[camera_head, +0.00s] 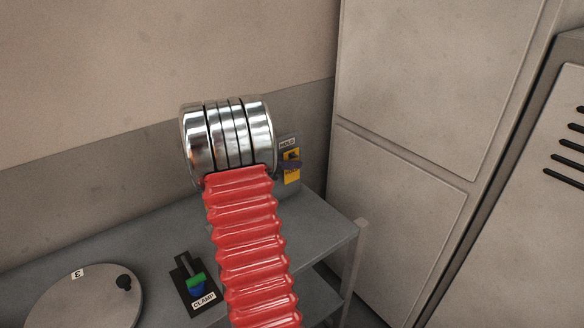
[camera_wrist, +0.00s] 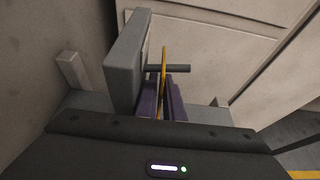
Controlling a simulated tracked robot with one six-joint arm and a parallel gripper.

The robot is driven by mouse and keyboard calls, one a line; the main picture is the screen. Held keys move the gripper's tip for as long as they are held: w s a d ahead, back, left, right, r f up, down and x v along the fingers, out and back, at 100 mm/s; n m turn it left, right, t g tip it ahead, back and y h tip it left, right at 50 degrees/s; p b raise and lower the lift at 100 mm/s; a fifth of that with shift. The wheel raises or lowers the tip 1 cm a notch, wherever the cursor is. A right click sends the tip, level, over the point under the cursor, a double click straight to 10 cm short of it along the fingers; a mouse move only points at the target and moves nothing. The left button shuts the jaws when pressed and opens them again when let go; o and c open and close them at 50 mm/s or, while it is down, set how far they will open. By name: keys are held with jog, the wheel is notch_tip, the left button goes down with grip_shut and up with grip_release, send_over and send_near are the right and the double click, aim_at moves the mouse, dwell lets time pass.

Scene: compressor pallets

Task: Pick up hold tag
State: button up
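The yellow hold tag (camera_head: 293,178) hangs on a grey upright plate (camera_head: 287,143) marked HOLD, at the back right of the bench. In the wrist view the tag (camera_wrist: 163,66) is seen edge-on, on a grey peg (camera_wrist: 180,68) that sticks out from the plate. My gripper (camera_wrist: 162,92) has its purple fingers on either side of the tag's lower part, with only a narrow space between them. I cannot tell whether they touch the tag. In the head view a purple finger crosses in front of the tag, and my red and chrome arm covers the rest.
A black base (camera_head: 197,297) with a green and blue handle, labelled CLAMP, stands on the grey bench (camera_head: 328,231). A round disc (camera_head: 80,303) with a black knob and a 3 label lies at the left. Tall cabinets (camera_head: 400,200) stand close on the right.

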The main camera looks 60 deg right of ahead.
grip_shut()
dwell(0.3)
